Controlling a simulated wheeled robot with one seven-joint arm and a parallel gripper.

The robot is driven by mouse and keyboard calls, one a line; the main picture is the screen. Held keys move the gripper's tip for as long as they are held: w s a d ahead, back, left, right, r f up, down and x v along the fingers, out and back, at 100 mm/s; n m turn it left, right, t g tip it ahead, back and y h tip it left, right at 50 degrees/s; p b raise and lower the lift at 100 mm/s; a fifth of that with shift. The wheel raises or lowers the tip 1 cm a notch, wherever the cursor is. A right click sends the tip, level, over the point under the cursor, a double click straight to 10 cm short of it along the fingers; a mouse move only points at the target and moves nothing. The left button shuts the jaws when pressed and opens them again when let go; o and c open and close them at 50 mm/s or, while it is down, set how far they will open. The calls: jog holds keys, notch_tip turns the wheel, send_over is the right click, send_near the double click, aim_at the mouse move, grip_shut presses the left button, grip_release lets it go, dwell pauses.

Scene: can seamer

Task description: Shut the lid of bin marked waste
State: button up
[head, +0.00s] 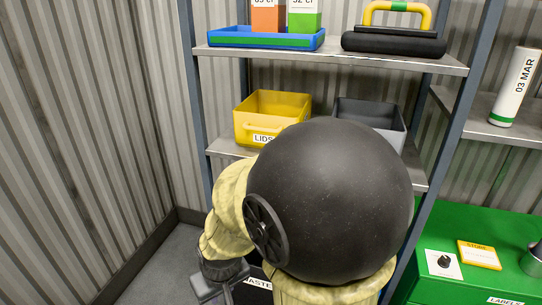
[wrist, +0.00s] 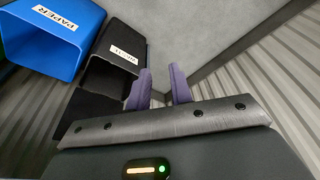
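The black bin (wrist: 115,47) carries a white label in the wrist view, too blurred there to read fully. In the head view its front (head: 258,284) shows low behind my arm, with the letters "ASTE" readable. Its lid is not clearly distinguishable, so I cannot tell how far it stands open. My gripper (wrist: 161,78) has two purple fingers with a gap between them and nothing in it. It is just right of the black bin in the wrist view; contact cannot be told. In the head view my arm hides most of the bin.
A blue bin (wrist: 52,40) marked PAPER stands beside the black one. Corrugated walls (head: 80,130) close off the left. A shelf rack (head: 440,62) holds a yellow LIDS box (head: 262,112) and a grey box (head: 385,118). A green cabinet (head: 460,230) stands right. Grey floor (head: 165,262) shows at left.

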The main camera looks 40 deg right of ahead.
jog(key=w+d+f+t+h+b, duration=0.2)
jog(key=w+d, duration=0.7)
jog(key=d, duration=0.2)
jog(key=w+d+f+t+h+b, duration=0.2)
jog(key=w+d+f+h, duration=0.1)
jog(key=w+d, duration=0.65)
jog(key=w+d+r+n+t+h+b, duration=0.1)
jog(key=w+d+n, duration=0.4)
jog(key=d, duration=0.5)
jog(key=w+d+r+n+t+h+b, duration=0.1)
jog(key=w+d+r+n+t+b, duration=0.1)
jog(key=w+d+n+t, duration=0.4)
jog(key=shift+w+d+r+h, duration=0.35)
jog(key=shift+w+d, duration=0.5)
jog(key=shift+d, duration=1.5)
